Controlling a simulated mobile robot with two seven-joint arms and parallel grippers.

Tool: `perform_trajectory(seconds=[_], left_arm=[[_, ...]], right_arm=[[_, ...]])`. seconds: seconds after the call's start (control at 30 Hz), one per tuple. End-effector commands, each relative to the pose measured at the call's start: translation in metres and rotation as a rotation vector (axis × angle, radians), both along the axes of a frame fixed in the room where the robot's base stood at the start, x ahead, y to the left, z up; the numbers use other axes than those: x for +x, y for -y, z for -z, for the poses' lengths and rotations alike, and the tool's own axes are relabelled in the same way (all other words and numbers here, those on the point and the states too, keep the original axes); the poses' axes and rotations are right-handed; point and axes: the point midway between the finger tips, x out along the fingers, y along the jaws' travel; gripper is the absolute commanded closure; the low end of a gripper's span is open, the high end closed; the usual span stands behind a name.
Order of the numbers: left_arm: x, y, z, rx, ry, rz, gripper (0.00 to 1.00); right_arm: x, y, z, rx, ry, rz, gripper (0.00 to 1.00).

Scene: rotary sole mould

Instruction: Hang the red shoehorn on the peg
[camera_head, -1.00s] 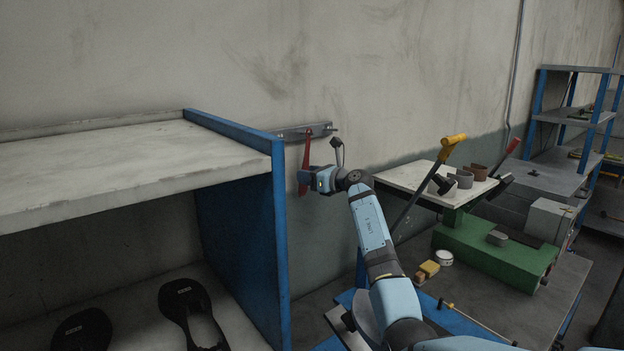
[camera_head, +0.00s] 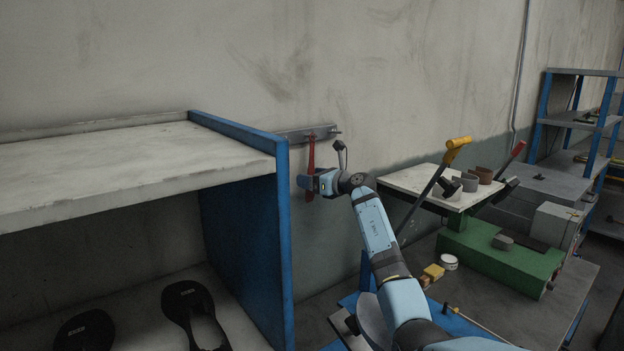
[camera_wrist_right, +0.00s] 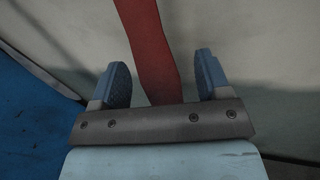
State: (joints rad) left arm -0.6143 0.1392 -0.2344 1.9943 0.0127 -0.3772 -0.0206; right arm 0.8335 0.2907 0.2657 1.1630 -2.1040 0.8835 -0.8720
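The red shoehorn (camera_head: 311,155) is upright against the wall, its top at the grey peg rail (camera_head: 295,135) to the right of the blue shelf side. It looks hung there, but the peg at its top is too small to make out. My right gripper (camera_head: 307,184) is at the shoehorn's lower part. In the right wrist view, the fingers (camera_wrist_right: 162,75) stand apart with the shoehorn (camera_wrist_right: 152,45) between them and a gap on each side. My left gripper is not in view.
A blue-sided shelf (camera_head: 240,220) with black sole shapes (camera_head: 195,312) stands close on the left. On the right are a green machine (camera_head: 500,255) with a lever and a white plate (camera_head: 415,180), then more shelving (camera_head: 570,120). The wall above the rail is bare.

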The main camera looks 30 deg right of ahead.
Motion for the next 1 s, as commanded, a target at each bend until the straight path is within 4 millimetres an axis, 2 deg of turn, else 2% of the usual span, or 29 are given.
perform_trajectory(seconds=[0.37, 0.47, 0.77, 1.0], left_arm=[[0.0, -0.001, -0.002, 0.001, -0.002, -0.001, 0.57], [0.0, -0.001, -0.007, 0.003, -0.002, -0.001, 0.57], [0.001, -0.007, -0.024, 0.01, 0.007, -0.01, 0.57], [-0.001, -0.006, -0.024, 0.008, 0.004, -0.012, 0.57]], right_arm=[[-0.006, 0.003, -0.001, -0.001, 0.0, 0.001, 0.29], [-0.019, 0.008, -0.003, -0.004, -0.001, 0.003, 0.29], [-0.083, 0.029, -0.007, -0.006, -0.002, 0.001, 0.29], [-0.12, 0.043, -0.007, -0.003, -0.001, 0.001, 0.29]])
